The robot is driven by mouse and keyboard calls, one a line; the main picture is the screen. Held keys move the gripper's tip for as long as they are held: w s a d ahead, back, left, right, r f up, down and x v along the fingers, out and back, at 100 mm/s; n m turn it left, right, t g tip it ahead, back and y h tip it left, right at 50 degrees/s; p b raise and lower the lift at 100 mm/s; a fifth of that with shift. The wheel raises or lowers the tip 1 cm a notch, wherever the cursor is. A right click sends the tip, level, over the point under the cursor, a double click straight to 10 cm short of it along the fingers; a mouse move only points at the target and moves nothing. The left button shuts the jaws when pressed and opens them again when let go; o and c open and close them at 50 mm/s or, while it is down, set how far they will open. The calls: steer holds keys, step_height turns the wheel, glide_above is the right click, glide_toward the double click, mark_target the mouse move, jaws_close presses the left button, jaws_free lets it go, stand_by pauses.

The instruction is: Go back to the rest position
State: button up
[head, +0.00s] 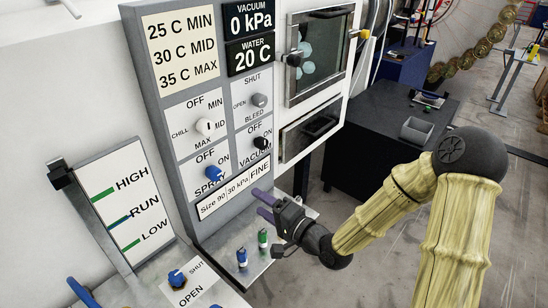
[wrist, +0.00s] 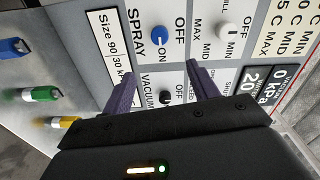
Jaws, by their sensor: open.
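My gripper (head: 256,201) is open and empty. Its two purple fingers point at the grey control panel (head: 187,95), near the panel's lower edge and its "Size 90|30 kPa|FINE" label. In the wrist view the open fingers (wrist: 162,68) stand apart in front of the panel. The blue SPRAY knob (wrist: 158,35) and the black VACUUM knob (wrist: 166,97) show in the gap between them, with nothing gripped. In the head view the SPRAY knob (head: 213,175) is above and left of the fingers. Whether a fingertip touches the panel cannot be told.
Small blue (head: 242,258) and green (head: 262,238) capped items stand on the metal ledge below my gripper. A HIGH/RUN/LOW gauge board (head: 125,200) is at left. A windowed chamber (head: 320,55) and a dark cabinet (head: 375,150) stand behind. Open floor lies at right.

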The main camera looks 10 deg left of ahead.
steer(key=s+d+f+n+g+h, duration=0.1)
steer(key=d+f+n+h, duration=0.1)
steer(key=d+f+h, duration=0.3)
steer(key=d+f+n+g+h, duration=0.25)
steer(key=d+h, duration=0.25)
steer(key=d, duration=0.3)
steer(key=s+d+r+g+h, duration=0.4)
steer(key=s+d+r, duration=0.1)
steer(key=s+d, duration=0.5)
steer(key=shift+s+d+n, duration=0.4)
steer(key=shift+s+n, duration=0.05)
steer(key=shift+s, duration=0.5)
